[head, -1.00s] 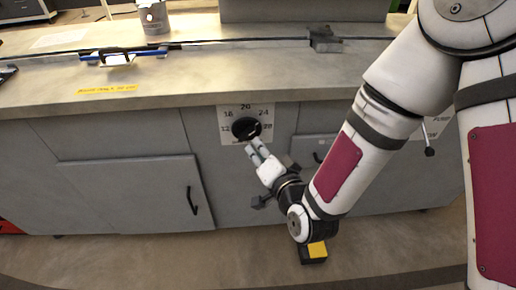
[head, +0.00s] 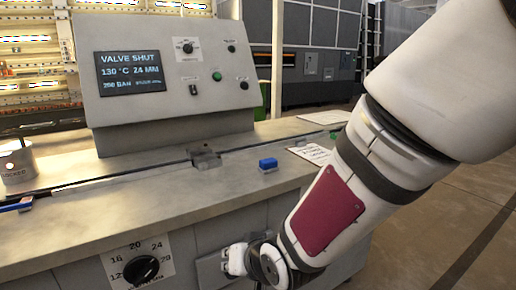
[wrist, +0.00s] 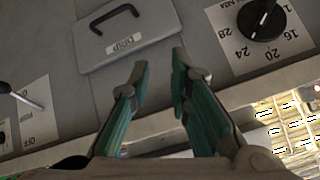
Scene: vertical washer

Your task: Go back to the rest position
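My gripper shows in the wrist view (wrist: 160,68) with its two green-grey fingers apart and nothing between them. It points at the grey cabinet front, in front of a small panel with a black handle (wrist: 115,16). The black dial (wrist: 262,20) is at the upper right there, clear of the fingers. In the head view the dial (head: 141,270) is at the lower left on its numbered plate. My arm comes down from the upper right, and its wrist is low, right of the dial; the fingertips are not clearly visible there.
The worktop (head: 110,215) runs above the cabinet front. A console (head: 165,75) reads "VALVE SHUT". A blue block (head: 268,164) and a grey can (head: 16,165) stand on the worktop. A lever (wrist: 28,100) sticks out at left in the wrist view. Floor is open at right.

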